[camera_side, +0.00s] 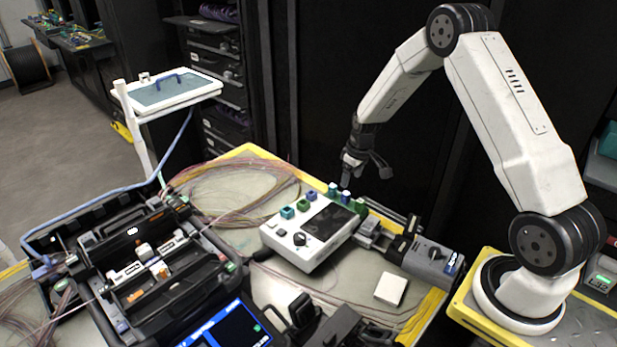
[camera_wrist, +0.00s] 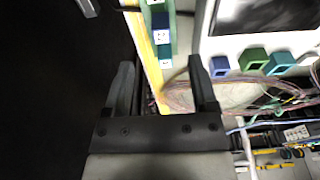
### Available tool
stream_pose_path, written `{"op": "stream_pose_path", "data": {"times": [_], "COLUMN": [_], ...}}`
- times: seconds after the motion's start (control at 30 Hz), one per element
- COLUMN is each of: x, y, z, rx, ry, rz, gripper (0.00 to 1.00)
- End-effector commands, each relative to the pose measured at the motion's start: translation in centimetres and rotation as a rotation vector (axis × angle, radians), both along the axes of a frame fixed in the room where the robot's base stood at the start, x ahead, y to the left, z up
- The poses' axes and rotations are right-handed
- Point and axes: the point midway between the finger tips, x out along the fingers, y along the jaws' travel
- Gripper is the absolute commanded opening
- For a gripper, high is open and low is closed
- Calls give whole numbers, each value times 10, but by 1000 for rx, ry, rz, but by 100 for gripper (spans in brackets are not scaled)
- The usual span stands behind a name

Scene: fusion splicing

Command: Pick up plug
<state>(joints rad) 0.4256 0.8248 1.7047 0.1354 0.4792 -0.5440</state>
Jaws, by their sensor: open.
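My gripper (camera_side: 366,172) is open and empty, above the back edge of the table in the side view. In the wrist view its two fingers (camera_wrist: 161,70) are spread apart. Small blue-teal blocks, likely the plugs, stand in a green holder (camera_wrist: 175,22) behind the white tester (camera_side: 283,244). One block (camera_wrist: 162,36) has a white label; another block (camera_wrist: 165,54) lies just beyond the fingertips in the picture. In the side view, blocks (camera_side: 333,189) show just below and left of my gripper. I cannot tell which one is the task's plug.
The tester carries coloured sockets, among them a teal one (camera_side: 287,212) and a purple one (camera_wrist: 219,66). A black case (camera_side: 190,312) stands at left, a grey device (camera_side: 428,258) at right. A white block (camera_side: 391,288) lies in front. Loose fibres (camera_side: 228,185) cover the back left.

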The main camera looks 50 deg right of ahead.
Motion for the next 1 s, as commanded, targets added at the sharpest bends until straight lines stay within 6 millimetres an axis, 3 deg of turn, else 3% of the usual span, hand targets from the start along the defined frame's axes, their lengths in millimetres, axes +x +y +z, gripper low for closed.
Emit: {"op": "stream_pose_path", "data": {"times": [0.4,0.77,1.0], "x": [3,4,8], "y": [1,1,2], "z": [-23,-29,-48], "rx": [1,0,1], "ry": [2,0,2], "rz": [-1,-1,0], "gripper": [74,74,74]}}
